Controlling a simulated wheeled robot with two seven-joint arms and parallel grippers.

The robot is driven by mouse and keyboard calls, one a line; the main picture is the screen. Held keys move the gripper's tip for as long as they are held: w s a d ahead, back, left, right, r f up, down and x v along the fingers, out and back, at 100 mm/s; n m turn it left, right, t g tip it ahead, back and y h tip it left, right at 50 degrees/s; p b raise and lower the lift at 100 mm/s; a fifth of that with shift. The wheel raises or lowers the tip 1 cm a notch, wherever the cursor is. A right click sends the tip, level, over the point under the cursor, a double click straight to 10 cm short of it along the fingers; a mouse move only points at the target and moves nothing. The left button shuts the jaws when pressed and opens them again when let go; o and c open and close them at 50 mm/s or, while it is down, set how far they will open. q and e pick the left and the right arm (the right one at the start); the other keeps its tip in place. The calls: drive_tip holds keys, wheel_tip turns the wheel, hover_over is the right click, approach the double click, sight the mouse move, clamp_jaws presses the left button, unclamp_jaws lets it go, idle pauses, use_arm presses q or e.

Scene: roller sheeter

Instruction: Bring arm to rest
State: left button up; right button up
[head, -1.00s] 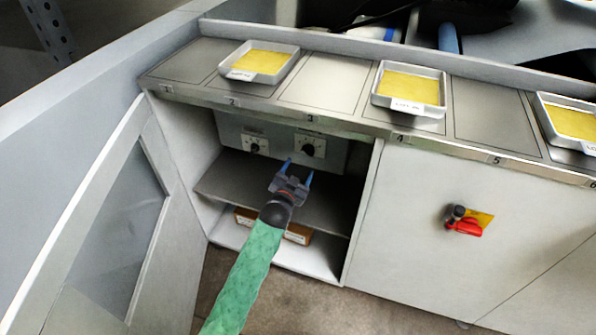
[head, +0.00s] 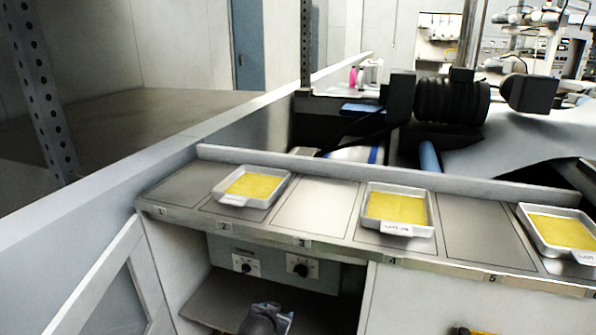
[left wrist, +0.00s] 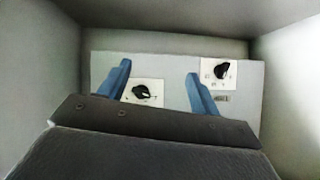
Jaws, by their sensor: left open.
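My left gripper shows at the bottom edge of the head view, where only part of its wrist and a bit of blue finger are visible. In the left wrist view my left gripper (left wrist: 160,80) has its two blue fingers apart and nothing between them. It points into the open cabinet, toward the control panel (head: 272,257) at the back. The panel carries a left black knob (head: 245,264) and a right black knob (head: 300,266), each on a white plate. Both knobs also show in the left wrist view, apart from the fingers. My right gripper is not in view.
The cabinet's shelf (head: 215,300) lies below the panel, and its door (head: 105,290) stands open at the left. The numbered counter (head: 310,210) above holds several trays of yellow sheet, among them one tray (head: 277,196) on spot 2. Dark machinery (head: 450,105) stands behind.

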use_arm(q)
drive_tip(key=s+a+r+g+p, duration=0.1)
drive_tip(key=s+a+g+p, duration=0.1)
drive_tip(key=s, duration=1.1)
drive_tip(key=s+a+r+n+g+p, duration=0.1)
drive_tip(key=s+a+g+p, duration=0.2)
drive_tip(key=s, duration=1.1)
drive_tip(key=s+a+r+n+g+p, duration=0.1)
drive_tip(key=s+p, duration=0.5)
drive_tip(key=s, duration=0.7)
drive_tip(key=shift+s+a+r+g, duration=0.15)
drive_tip(key=shift+a+r+g, duration=0.35)
drive_tip(key=shift+a+g, duration=0.5)
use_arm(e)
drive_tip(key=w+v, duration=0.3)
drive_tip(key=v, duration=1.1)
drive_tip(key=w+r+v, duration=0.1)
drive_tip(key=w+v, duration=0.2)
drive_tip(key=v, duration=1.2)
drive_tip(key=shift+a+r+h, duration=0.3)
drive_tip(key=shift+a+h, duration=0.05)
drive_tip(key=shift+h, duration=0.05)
use_arm(q)
drive_tip(key=shift+s+d+f+g, duration=0.2)
drive_tip(key=shift+s+g, duration=0.1)
drive_tip(key=shift+s, duration=0.15)
drive_tip(key=shift+c, duration=0.2)
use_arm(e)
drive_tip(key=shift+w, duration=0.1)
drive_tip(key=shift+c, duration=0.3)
